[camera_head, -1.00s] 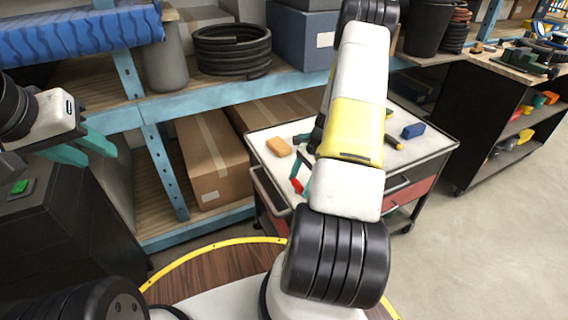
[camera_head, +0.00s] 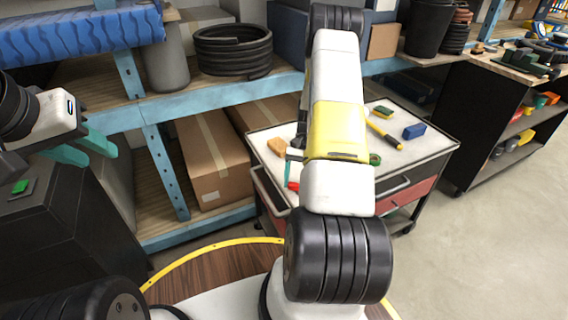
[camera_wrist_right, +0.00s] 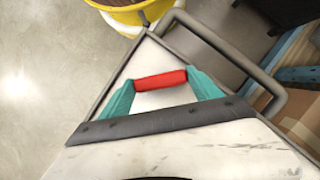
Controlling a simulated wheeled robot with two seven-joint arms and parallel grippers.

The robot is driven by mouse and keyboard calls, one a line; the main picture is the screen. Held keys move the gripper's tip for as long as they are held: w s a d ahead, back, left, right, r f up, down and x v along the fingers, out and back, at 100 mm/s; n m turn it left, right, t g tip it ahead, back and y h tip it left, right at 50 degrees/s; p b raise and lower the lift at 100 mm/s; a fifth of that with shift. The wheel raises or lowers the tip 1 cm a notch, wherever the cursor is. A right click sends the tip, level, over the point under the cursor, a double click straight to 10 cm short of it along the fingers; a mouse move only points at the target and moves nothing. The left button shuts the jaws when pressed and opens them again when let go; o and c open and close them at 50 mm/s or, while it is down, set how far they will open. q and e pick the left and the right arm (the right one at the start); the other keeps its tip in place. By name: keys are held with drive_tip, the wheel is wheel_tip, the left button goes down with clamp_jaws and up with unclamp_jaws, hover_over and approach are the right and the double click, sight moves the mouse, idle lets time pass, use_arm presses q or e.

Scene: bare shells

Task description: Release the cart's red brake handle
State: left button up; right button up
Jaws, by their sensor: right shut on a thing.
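The cart (camera_head: 432,152) stands in front of the shelving, with a pale top and red drawers. Its red brake handle (camera_wrist_right: 160,80) is a short bar lying between the two teal fingers of my right gripper (camera_wrist_right: 163,88), which is shut on it. In the head view a bit of the red handle (camera_head: 293,186) shows left of my right arm; the arm hides most of that gripper and the cart's near middle. My left gripper (camera_head: 84,149) is at the far left, away from the cart, its teal fingers apart and empty.
On the cart top lie an orange block (camera_head: 277,146), a blue block (camera_head: 413,131) and a yellow-handled tool (camera_head: 384,134). A grey tube rail (camera_wrist_right: 222,48) runs beside the red handle. Blue-framed shelving (camera_head: 165,170) is behind; open floor (camera_head: 490,250) lies to the right.

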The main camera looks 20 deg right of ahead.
drive_tip(key=n, duration=0.2)
drive_tip(key=n+h, duration=0.1)
drive_tip(key=shift+w+a+n+g, duration=0.1)
drive_tip(key=shift+a+n+g, duration=0.05)
drive_tip(key=shift+n+g, duration=0.2)
drive_tip(key=n+h, duration=0.2)
drive_tip(key=n, duration=0.2)
drive_tip(key=shift+n, duration=0.45)
drive_tip(key=o, duration=1.4)
drive_tip(key=shift+a, duration=0.1)
drive_tip(key=shift+r, duration=0.1)
drive_tip(key=v, duration=0.7)
drive_tip(key=shift+w+a+r, duration=0.1)
drive_tip(key=shift+w+r, duration=0.1)
drive_tip(key=shift+r, duration=0.1)
